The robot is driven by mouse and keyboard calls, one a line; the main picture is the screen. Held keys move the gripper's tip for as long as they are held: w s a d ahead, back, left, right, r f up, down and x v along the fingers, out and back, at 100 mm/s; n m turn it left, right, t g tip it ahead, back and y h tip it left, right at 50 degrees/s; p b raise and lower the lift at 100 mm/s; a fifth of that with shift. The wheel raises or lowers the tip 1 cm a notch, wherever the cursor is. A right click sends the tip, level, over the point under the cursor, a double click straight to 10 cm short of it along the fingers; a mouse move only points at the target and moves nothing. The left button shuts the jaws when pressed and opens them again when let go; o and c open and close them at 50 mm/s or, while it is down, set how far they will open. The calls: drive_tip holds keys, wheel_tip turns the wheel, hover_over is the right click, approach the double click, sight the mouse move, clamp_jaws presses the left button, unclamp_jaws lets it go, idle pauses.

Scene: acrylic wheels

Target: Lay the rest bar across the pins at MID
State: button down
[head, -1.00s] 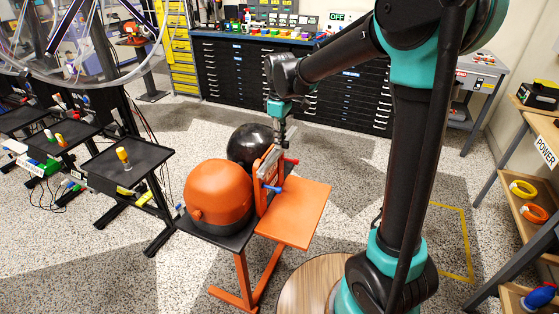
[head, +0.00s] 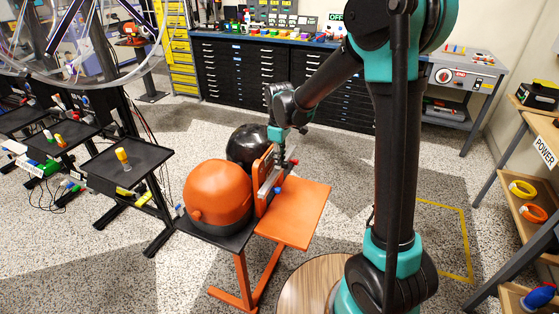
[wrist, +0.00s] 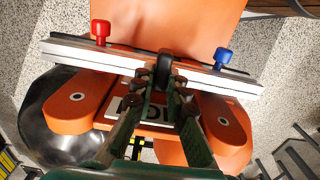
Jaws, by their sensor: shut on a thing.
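The rest bar (wrist: 215,78) is a long silver strip with a black grip (wrist: 164,66) at its middle. My gripper (wrist: 162,84) is shut on that black grip. The bar spans the orange upright board (wrist: 76,115) on the stand; in the head view the bar (head: 269,184) is seen nearly end-on. A red-headed pin (wrist: 101,29) and a blue-headed pin (wrist: 222,56) stick out past the bar's edge. I cannot tell whether the bar rests on the pins. A label plate (wrist: 128,104) on the board is partly hidden by my fingers, so its word is unreadable.
An orange shelf (head: 299,214) juts out from the stand on the pin side. An orange dome (head: 216,190) and a black dome (head: 246,146) stand close on the other side. A black tray table (head: 130,165) is to the left.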

drive_tip(key=c, duration=1.5)
unclamp_jaws()
drive_tip(key=shift+c, duration=0.2)
wheel_tip(320, 180, up, 12)
drive_tip(key=s+d+f+m+t, duration=0.2)
drive_tip(key=s+d+f+m, duration=0.5)
drive_tip(key=d, duration=0.5)
drive_tip(key=s+d+f+m+t, duration=0.2)
drive_tip(key=s+d+f+m, duration=0.4)
drive_tip(key=s+d, duration=0.5)
drive_tip(key=shift+s+d+f+m, duration=0.4)
drive_tip(key=shift+s+m, duration=0.1)
drive_tip(key=shift+s, duration=0.15)
